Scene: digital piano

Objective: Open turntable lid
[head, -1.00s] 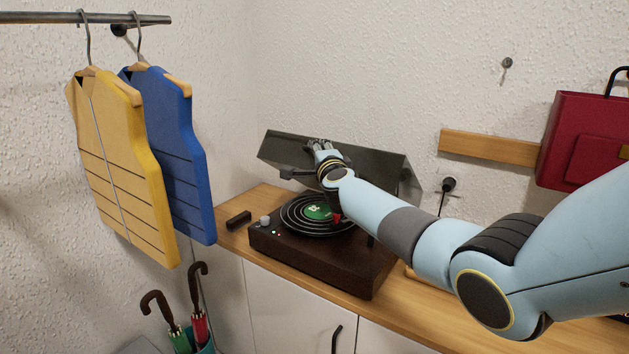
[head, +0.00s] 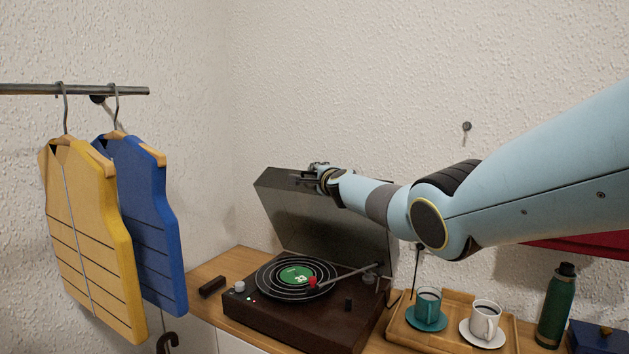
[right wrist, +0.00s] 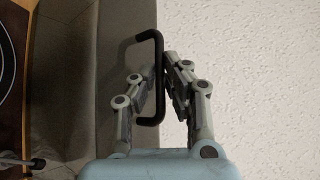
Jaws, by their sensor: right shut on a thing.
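The turntable (head: 300,325) stands on the wooden counter, with a black record with a green label (head: 298,276) on its platter. Its grey lid (head: 325,225) is raised and tilted up steeply at the back. My right gripper (head: 312,172) is at the lid's top edge. In the right wrist view its fingers (right wrist: 161,80) are shut on the black lid handle (right wrist: 158,112), with the lid (right wrist: 75,85) to the left. My left gripper is in neither view.
A wooden tray (head: 458,306) with a teal cup (head: 428,309) and a white cup (head: 485,322) stands right of the turntable. A green bottle (head: 556,305) is further right. Yellow (head: 90,240) and blue (head: 145,220) vests hang at left. The textured wall is close behind the lid.

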